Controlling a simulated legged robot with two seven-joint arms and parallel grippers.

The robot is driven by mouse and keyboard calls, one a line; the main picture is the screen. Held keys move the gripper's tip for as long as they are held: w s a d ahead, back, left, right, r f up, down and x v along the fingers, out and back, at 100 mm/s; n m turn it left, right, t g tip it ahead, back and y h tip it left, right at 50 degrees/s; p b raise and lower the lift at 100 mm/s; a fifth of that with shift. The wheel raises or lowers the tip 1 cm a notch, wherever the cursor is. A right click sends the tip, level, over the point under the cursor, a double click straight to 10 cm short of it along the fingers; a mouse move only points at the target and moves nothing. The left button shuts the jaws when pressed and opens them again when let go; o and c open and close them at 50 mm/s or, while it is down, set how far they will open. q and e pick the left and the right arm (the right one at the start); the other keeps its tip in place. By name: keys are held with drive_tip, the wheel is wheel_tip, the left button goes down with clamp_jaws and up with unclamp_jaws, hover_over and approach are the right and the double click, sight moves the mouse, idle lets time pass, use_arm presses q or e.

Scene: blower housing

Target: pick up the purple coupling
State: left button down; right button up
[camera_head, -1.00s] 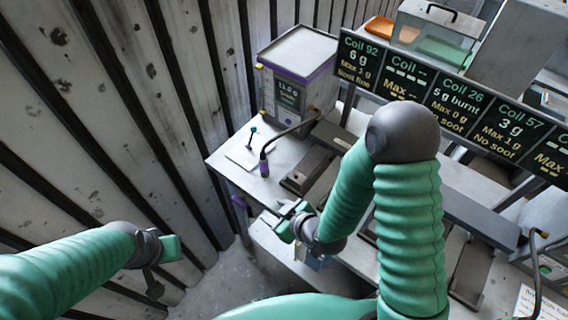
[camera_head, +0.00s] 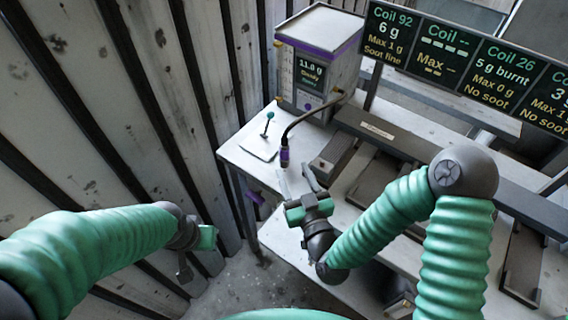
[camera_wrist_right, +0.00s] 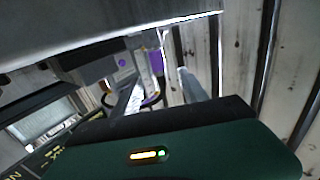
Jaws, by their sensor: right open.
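The purple coupling (camera_head: 285,155) is the purple-banded end of a dark hose, hanging at the near left of the bench top in the head view. My right gripper (camera_head: 295,178) is open and empty, just below the coupling in the picture, its fingers pointing up toward it. They look apart from it, but the exact gap is unclear. In the right wrist view, my gripper fingers (camera_wrist_right: 162,85) are spread, with purple parts behind them; I cannot tell which is the coupling. My left gripper (camera_head: 196,250) is away at the left by the wall; its opening is unclear.
The hose comes from a grey box with a purple trim and a display (camera_head: 318,65). A ribbed wall (camera_head: 120,110) closes the left side.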

sight(288, 151)
drive_tip(key=x, duration=0.3)
drive_tip(key=shift+w+a+r, duration=0.25)
drive_tip(key=shift+a, duration=0.05)
drive_tip(key=w+p, duration=0.1)
drive_tip(key=w, duration=0.3)
drive_tip(key=shift+w+a, duration=0.15)
drive_tip(key=shift+w, duration=0.2)
drive_tip(key=shift+w+a, duration=0.1)
drive_tip(key=shift+w, duration=0.3)
drive_tip(key=shift+a, duration=0.45)
drive_tip(key=c, duration=0.3)
drive_tip(key=shift+d, duration=0.3)
clamp_jaws()
